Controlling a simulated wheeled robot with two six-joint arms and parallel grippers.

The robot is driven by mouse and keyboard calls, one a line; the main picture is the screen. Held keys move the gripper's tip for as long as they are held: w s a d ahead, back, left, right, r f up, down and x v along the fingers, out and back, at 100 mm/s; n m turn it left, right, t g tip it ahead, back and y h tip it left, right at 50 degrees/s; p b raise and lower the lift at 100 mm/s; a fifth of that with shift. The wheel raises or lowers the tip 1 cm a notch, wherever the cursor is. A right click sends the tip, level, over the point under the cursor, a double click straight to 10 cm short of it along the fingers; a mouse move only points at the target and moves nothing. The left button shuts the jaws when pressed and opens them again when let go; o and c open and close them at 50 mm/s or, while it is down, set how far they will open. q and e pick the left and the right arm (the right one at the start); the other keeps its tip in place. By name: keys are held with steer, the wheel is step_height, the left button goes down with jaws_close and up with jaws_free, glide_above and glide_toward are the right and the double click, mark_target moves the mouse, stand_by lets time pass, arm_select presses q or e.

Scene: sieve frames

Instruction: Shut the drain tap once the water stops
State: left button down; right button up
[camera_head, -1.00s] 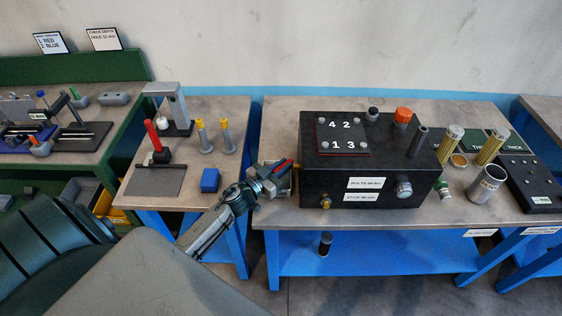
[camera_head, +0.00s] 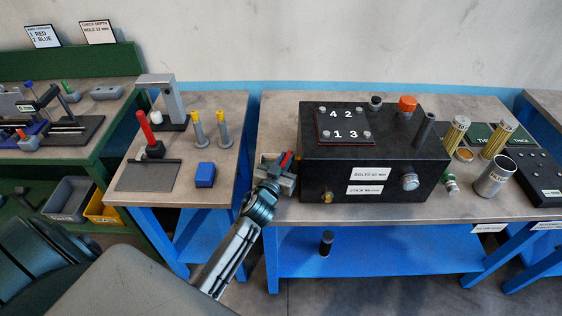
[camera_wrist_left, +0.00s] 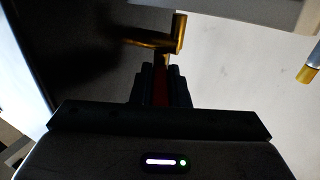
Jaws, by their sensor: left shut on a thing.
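The drain tap shows in the left wrist view as a brass body (camera_wrist_left: 170,42) with a red lever (camera_wrist_left: 160,88) between my fingers. In the head view the red lever (camera_head: 286,159) is at the left side of the black box (camera_head: 375,170). My left gripper (camera_head: 277,166) is shut on the lever, and its fingertips (camera_wrist_left: 160,82) are close below the brass part. The gripper hides most of the tap in the head view. No running water can be made out. My right gripper is not in view.
A brass fitting (camera_head: 327,197) is low on the box's front and a silver knob (camera_head: 409,182) is further right. A metal cup (camera_head: 493,178) stands right of the box. The left bench holds a blue block (camera_head: 204,175). A gap separates the two benches.

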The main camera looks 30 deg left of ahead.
arm_select(q)
steer(key=c, duration=1.4)
jaws_free()
steer(key=s+d+b, duration=0.1)
steer(key=s+b, duration=0.2)
steer(key=s, duration=0.7)
steer(key=shift+s, duration=0.4)
steer(key=shift+c, duration=0.5)
